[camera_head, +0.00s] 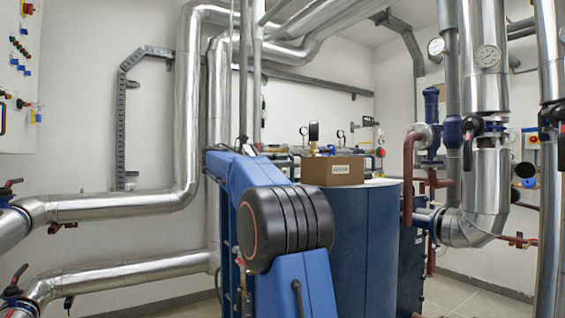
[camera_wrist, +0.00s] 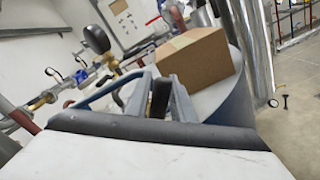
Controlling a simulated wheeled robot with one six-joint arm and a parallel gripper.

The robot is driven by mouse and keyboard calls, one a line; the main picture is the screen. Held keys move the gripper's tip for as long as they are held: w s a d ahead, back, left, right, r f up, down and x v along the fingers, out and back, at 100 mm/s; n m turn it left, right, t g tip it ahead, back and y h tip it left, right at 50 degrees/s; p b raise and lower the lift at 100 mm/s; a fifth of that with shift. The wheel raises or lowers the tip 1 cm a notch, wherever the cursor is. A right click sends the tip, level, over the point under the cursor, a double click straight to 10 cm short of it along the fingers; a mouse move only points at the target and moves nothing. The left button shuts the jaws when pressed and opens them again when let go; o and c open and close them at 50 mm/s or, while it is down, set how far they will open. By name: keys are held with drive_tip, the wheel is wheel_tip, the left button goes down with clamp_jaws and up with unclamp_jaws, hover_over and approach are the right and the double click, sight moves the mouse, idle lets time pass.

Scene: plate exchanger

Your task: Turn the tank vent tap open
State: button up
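I cannot single out the tank vent tap with certainty. The blue tank (camera_head: 365,235) stands behind my blue arm in the head view; its curved side and pale top also show at the right of the wrist view (camera_wrist: 236,95). Brass and blue fittings (camera_wrist: 45,98) lie to the left of the tank in the wrist view. My gripper (camera_wrist: 162,77) shows there with blue-grey fingers, in front of the box. A dark upright piece stands between the fingers, and I cannot tell whether it is gripped. My gripper is not clear in the head view.
A brown cardboard box (camera_head: 333,170) sits on the tank top, also close in the wrist view (camera_wrist: 196,58). A dark bulb-shaped part (camera_wrist: 97,38) and a gauge (camera_wrist: 52,72) rise behind. Silver pipes (camera_head: 187,110) run left; more pipes and valves stand right.

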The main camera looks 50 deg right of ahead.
drive_tip(key=shift+o, duration=0.9)
drive_tip(key=v, duration=1.7)
drive_tip(key=shift+a, duration=0.25)
drive_tip(key=shift+c, duration=0.7)
